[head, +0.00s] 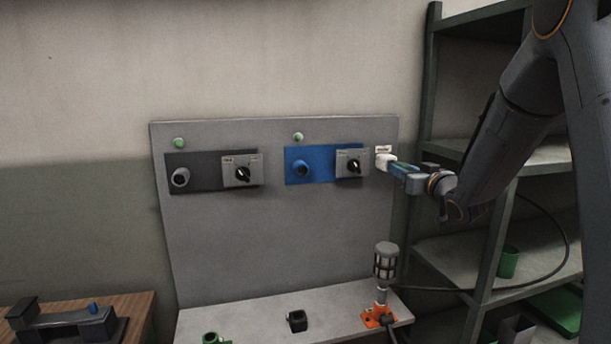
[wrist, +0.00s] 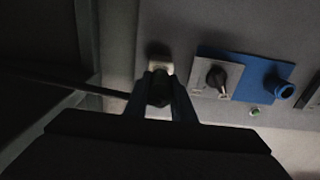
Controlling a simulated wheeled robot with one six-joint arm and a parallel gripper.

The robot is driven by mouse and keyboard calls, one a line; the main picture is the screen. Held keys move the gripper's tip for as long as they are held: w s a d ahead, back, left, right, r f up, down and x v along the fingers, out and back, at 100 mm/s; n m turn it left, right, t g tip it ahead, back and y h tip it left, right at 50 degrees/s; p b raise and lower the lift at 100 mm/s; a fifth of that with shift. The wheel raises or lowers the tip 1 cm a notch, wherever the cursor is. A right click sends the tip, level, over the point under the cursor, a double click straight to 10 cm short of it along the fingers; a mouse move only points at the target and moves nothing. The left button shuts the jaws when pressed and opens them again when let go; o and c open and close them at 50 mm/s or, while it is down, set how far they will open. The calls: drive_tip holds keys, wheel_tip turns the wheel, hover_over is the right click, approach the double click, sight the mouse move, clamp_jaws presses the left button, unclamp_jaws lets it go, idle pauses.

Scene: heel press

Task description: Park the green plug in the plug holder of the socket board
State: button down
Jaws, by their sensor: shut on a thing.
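My gripper (head: 405,170) is at the right edge of the grey socket board (head: 285,225), level with the switches. It is shut on the plug (wrist: 158,92), which looks dark between the fingers in the wrist view; only a hint of green shows in the head view. The plug's front is at a small white block (head: 384,160) under a white label, likely the plug holder. The block also shows in the wrist view (wrist: 160,68), just beyond the fingertips. The fingers hide how far the plug sits in it.
A black socket panel (head: 207,184) and a blue socket panel (head: 312,176), each with a rotary switch, are on the board. A caged lamp (head: 385,262) with an orange base stands below. A dark cable (head: 566,245) loops at the right before the shelf rack (head: 487,240).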

drive_tip(key=shift+x, duration=0.85)
drive_tip(key=c, duration=1.4)
unclamp_jaws()
drive_tip(key=shift+c, duration=0.2)
drive_tip(key=shift+s, duration=0.1)
